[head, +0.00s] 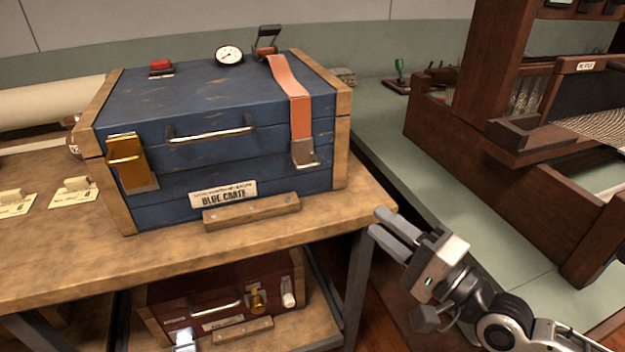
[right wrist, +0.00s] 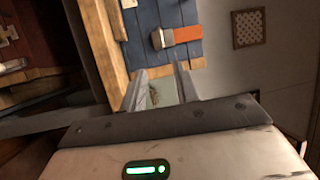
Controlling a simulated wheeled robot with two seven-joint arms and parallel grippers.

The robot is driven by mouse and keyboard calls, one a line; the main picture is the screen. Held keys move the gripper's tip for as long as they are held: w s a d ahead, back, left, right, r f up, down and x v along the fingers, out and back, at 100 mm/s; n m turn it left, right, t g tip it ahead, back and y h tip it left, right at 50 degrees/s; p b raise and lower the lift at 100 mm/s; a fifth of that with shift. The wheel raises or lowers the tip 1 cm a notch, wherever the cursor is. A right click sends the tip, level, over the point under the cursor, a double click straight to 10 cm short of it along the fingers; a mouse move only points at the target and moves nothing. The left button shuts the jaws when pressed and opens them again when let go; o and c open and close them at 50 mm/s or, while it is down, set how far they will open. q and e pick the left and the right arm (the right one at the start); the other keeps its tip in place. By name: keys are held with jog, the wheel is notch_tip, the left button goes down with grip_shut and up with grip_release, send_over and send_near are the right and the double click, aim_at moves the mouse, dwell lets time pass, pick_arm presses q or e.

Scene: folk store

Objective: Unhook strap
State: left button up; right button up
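The blue crate (head: 170,110) stands on a wooden bench. An orange-brown leather strap (head: 289,85) runs from a metal lever buckle (head: 265,42) on the lid over the front edge. Its lower end meets a metal hook (head: 306,155) on the crate's front right; the strap looks fastened there. The right wrist view shows the strap (right wrist: 187,34) and its metal end (right wrist: 158,39) beyond the fingers. My right gripper (head: 378,222) is to the right of the bench corner, low and apart from the strap. Its fingers (right wrist: 160,90) are apart and empty. My left gripper is not in view.
A brass latch (head: 126,160), a handle (head: 210,134) and a wooden strip (head: 252,212) are on the crate's front. The bench top (head: 345,205) reaches out before it. A red crate (head: 225,300) sits on a lower shelf. A dark wooden loom (head: 500,165) stands right.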

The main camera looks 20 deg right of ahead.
jog(key=p, duration=0.2)
send_near(305, 139)
jog(key=w+a, duration=0.1)
jog(key=w+a+f, duration=0.2)
jog(key=shift+w+a+f, duration=0.25)
jog(key=shift+w+a, duration=0.05)
jog(key=shift+w, duration=0.05)
grip_shut()
